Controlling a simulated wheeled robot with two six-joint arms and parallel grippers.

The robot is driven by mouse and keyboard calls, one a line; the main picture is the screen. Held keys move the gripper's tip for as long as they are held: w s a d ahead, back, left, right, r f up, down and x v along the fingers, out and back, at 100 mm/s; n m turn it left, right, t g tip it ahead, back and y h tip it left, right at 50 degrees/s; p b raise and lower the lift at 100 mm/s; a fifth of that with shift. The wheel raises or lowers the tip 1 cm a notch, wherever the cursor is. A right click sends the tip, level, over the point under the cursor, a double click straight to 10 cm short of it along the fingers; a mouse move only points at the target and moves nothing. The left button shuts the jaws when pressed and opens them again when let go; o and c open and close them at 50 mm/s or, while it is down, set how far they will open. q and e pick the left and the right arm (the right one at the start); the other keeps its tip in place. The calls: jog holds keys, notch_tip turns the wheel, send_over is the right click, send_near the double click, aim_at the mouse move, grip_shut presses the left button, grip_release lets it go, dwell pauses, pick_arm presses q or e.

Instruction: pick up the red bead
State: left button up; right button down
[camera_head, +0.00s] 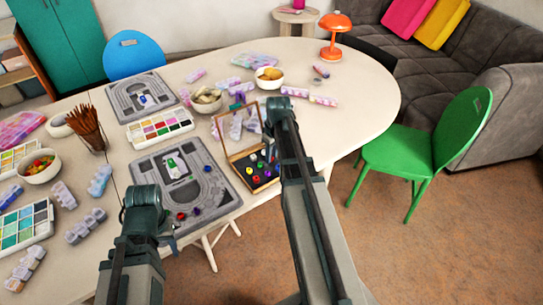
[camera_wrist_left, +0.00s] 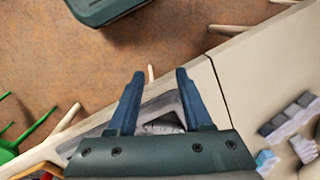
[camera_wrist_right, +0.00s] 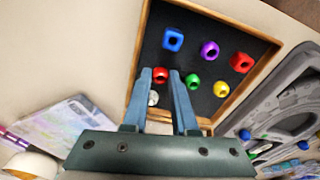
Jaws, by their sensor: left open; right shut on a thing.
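In the right wrist view, my right gripper (camera_wrist_right: 160,74) is shut on a red bead (camera_wrist_right: 159,76), which shows between its fingertips over the dark wooden-framed tray. A second red bead (camera_wrist_right: 241,62) lies in the tray near its right side. The tray (camera_head: 231,158) also shows in the head view, with its lid standing open; my right arm hides the right fingertips there. My left gripper (camera_wrist_left: 155,85) is open and empty in the left wrist view, near the table edge. Another red bead (camera_head: 181,216) sits on the near grey bead board (camera_head: 222,196).
Blue (camera_wrist_right: 173,39), purple (camera_wrist_right: 209,49), green (camera_wrist_right: 193,81) and yellow (camera_wrist_right: 221,89) beads lie close by in the tray. A paint box (camera_head: 160,128), bowls and bead boxes crowd the table.

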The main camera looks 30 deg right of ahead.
jog(key=shift+r+p, duration=0.4)
jog(key=shift+r, duration=0.25)
notch_tip(320, 180, up, 2)
jog(key=shift+p, duration=1)
jog(key=s+a, duration=0.3)
jog(key=a, duration=0.1)
jog(key=s+a, duration=0.3)
jog(key=a, duration=0.2)
jog(key=s+a+r+p, duration=0.1)
jog(key=s+a, duration=0.2)
jog(key=a, duration=0.1)
jog(key=shift+a+r, duration=0.1)
jog(key=shift+a, duration=0.05)
jog(key=shift+s, duration=0.1)
